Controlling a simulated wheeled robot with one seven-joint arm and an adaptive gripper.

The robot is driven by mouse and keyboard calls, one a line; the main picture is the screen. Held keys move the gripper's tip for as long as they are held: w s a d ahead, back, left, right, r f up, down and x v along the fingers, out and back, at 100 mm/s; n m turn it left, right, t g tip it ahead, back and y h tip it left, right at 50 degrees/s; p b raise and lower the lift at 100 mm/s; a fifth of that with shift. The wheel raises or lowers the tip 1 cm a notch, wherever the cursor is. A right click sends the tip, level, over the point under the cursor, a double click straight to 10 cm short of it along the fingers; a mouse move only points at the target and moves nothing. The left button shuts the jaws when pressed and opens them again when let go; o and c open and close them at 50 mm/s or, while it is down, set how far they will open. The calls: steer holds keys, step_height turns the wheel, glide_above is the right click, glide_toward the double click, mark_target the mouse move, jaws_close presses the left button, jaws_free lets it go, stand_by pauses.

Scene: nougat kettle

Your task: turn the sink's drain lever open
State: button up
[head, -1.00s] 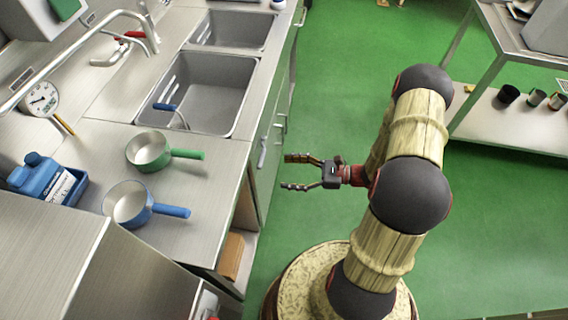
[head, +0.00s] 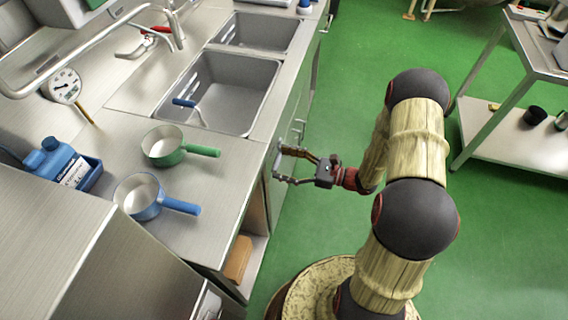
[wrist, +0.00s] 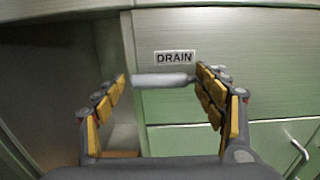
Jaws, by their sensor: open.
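The drain lever (wrist: 162,80) is a pale grey bar on the green cabinet front, directly under a label reading DRAIN (wrist: 174,58). In the wrist view it lies horizontal, its length spanning most of the gap between my fingertips. My gripper (wrist: 161,77) is open, one finger on each side of the lever. I cannot tell whether either finger touches it. In the head view my gripper (head: 278,163) is at the cabinet front, below the counter edge, and partly covers the lever. The sink (head: 235,85) is set in the counter above, to the upper left.
A green pan (head: 163,143) and a blue pan (head: 138,196) stand on the counter, near a blue bottle (head: 48,160). An open cabinet bay (head: 258,225) lies left of the lever in the wrist view. The green floor (head: 365,50) is clear towards the shelf unit (head: 500,140).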

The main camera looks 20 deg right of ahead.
steer(key=c, duration=0.3)
steer(key=c, duration=1.4)
steer(key=shift+r, duration=0.1)
